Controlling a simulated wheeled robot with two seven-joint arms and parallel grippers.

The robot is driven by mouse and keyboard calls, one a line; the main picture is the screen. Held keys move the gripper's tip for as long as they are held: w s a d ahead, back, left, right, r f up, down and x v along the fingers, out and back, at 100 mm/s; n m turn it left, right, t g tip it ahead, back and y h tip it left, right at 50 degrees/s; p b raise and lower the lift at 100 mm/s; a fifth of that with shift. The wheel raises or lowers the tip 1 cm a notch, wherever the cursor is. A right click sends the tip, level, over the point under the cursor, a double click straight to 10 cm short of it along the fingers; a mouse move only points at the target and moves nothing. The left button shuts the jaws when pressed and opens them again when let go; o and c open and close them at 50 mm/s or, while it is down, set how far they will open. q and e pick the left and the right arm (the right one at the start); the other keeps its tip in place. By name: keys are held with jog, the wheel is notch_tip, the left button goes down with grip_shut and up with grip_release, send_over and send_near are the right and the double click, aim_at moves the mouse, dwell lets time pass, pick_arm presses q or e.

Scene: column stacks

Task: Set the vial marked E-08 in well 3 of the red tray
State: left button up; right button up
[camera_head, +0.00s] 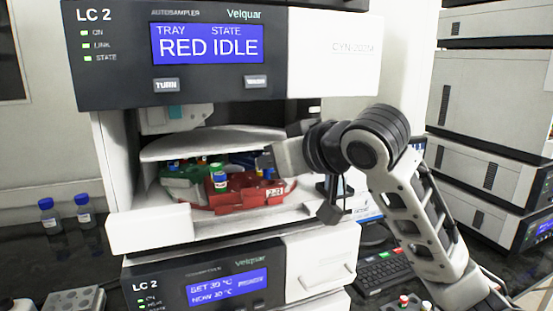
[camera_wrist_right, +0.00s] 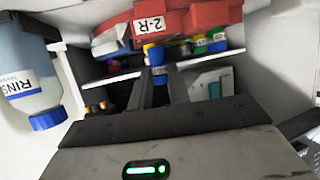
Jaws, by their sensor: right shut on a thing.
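The red tray (camera_head: 240,199) sits at the front of the open autosampler's carousel, with a white label reading 2-R at its right. My right gripper (camera_head: 268,160) reaches in from the right, above the tray's right rear part. In the right wrist view, its fingers are shut on a blue vial (camera_wrist_right: 158,70); the marking is too small to read. The red tray (camera_wrist_right: 205,15) shows beyond the fingertips. The well numbers cannot be read. My left gripper is not in view.
A green tray (camera_head: 184,187) with vials sits left of the red one. A white disc (camera_head: 200,150) overhangs both trays closely. A bottle labelled RINS (camera_wrist_right: 30,85) hangs at left in the right wrist view. Two blue-capped bottles (camera_head: 84,217) stand left on the bench.

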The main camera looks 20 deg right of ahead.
jog(key=shift+f+b, duration=0.5)
jog(key=shift+f, duration=0.5)
dwell(0.4)
jog(key=o, duration=0.8)
jog(key=shift+o, duration=0.2)
